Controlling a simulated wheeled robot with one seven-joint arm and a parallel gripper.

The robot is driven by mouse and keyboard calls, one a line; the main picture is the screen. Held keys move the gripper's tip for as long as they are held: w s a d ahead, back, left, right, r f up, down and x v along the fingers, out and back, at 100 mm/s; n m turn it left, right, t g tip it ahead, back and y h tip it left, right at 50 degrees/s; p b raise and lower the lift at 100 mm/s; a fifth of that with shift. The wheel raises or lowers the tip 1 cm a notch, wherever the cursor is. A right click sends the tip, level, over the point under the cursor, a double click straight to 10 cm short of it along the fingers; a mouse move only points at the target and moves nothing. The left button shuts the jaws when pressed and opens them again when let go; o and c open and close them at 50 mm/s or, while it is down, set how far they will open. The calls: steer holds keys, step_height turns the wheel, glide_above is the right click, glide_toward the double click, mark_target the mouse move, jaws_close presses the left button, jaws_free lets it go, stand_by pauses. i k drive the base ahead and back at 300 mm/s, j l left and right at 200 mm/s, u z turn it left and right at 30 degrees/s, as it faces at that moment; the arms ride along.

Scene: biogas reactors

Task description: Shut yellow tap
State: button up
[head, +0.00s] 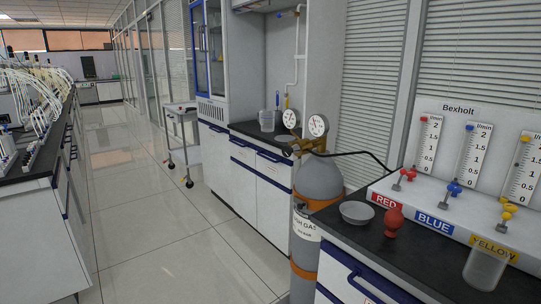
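The yellow tap (508,208) is at the right of the head view, on the white sloped panel (415,193) above the YELLOW label (494,248). It has a yellow knob and a grey metal outlet; its exact handle angle is too small to tell. Behind it stands a flowmeter (523,170), cut by the right edge, with a yellow mark near its top. The blue tap (454,188) and red tap (408,176) sit to its left above their own labels. My gripper is not in view.
A clear beaker (484,268) stands in front of the YELLOW label. A white dish (357,212) and a red bulb-shaped object (394,221) are on the black bench top. A grey gas cylinder (319,180) stands left of this bench. The tiled aisle (165,230) is clear; a trolley (183,135) stands farther back.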

mark_target(506, 216)
steer(key=z, duration=2.05)
steer(key=u, duration=0.45)
steer(key=j+u, duration=0.15)
steer(key=u, duration=0.3)
steer(key=j+u, duration=0.1)
steer(key=u, duration=0.3)
steer(key=j, duration=0.4)
steer(key=i+j+u, duration=0.1)
steer(key=j, duration=0.3)
steer(key=i+j, duration=0.1)
steer(key=j, duration=0.3)
